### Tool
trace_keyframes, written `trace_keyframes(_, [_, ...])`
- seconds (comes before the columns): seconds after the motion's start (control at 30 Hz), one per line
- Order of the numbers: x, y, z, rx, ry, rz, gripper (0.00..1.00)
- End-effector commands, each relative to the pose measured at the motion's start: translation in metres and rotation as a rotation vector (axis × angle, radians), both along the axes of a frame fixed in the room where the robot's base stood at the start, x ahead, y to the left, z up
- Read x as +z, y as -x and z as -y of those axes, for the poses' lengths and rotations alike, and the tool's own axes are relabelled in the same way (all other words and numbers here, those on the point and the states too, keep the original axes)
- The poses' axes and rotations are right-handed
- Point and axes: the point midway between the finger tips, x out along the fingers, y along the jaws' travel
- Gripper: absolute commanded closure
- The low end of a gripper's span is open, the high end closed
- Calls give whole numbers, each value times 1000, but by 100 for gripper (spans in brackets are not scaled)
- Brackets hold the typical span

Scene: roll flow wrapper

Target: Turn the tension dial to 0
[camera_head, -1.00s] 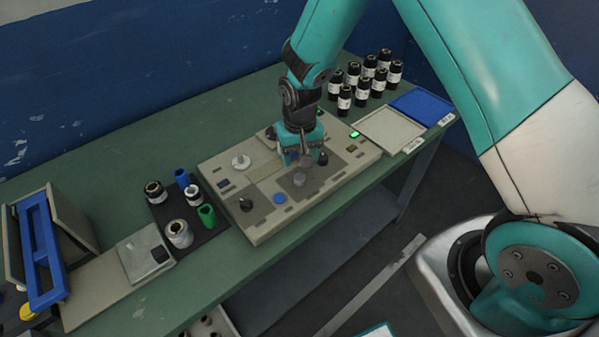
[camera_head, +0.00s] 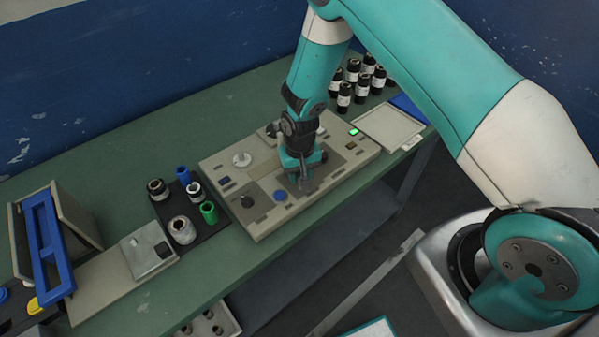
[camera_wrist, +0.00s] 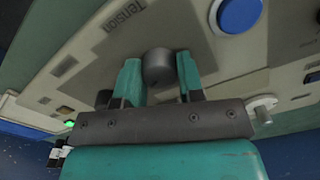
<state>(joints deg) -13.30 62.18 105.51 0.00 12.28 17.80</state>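The tension dial is a grey round knob (camera_wrist: 158,68) on the panel, below the printed word "Tension" in the wrist view. My gripper (camera_wrist: 159,70) is open, with one teal finger on each side of the knob. The fingers are close to its sides; I cannot tell whether they touch it. In the head view my gripper (camera_head: 305,182) is low over the right part of the beige control panel (camera_head: 222,171) and largely covers the dial. The dial's pointer and scale numbers cannot be made out.
A green light (camera_head: 353,132) glows at upper right. A dark tray (camera_head: 212,227) with rolls is left of the panel; a beige tray (camera_head: 388,125) is right.

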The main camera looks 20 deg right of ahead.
Motion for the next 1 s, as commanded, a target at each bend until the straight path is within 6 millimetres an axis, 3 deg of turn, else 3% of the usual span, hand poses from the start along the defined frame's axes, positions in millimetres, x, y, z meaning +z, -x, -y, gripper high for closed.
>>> trace_keyframes(0.47, [-1, 0, 0, 83, 0, -1, 88])
trace_keyframes(1.0, [-1, 0, 0, 545, 0, 0, 88])
